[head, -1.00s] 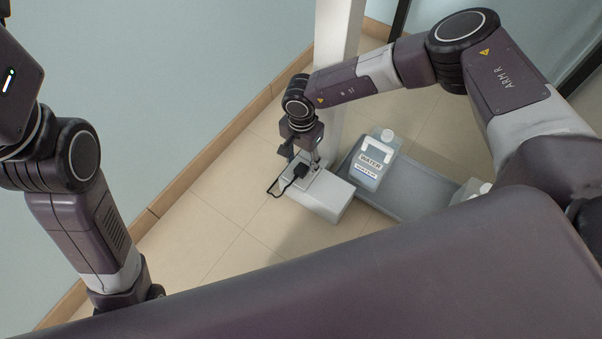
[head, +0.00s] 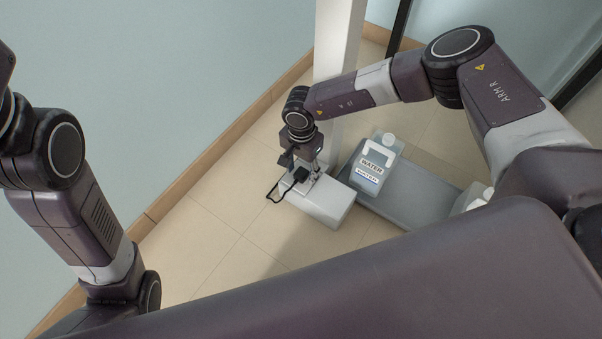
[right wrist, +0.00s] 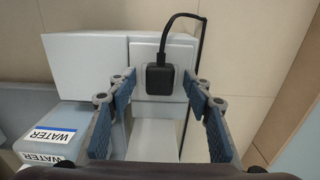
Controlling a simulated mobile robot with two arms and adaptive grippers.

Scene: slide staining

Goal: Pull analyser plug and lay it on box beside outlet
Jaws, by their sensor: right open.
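The black analyser plug (right wrist: 160,80) sits on a pale outlet plate (right wrist: 143,58), and its black cable (right wrist: 183,16) loops up and to the right. In the head view the plug (head: 300,174) is partly hidden under my wrist. The white box (right wrist: 82,62) is directly left of the outlet; it also shows in the head view (head: 326,205), with a bare top. My right gripper (right wrist: 158,82) is open, its two blue-padded fingers on either side of the plug, with a gap visible on both sides. My left gripper is out of view.
A water jug (head: 374,164) stands on a grey tray (head: 415,193) right of the box; it shows at the lower left of the wrist view (right wrist: 62,120). A white post (head: 337,60) rises behind, and the wall runs along the left. The floor in front is clear.

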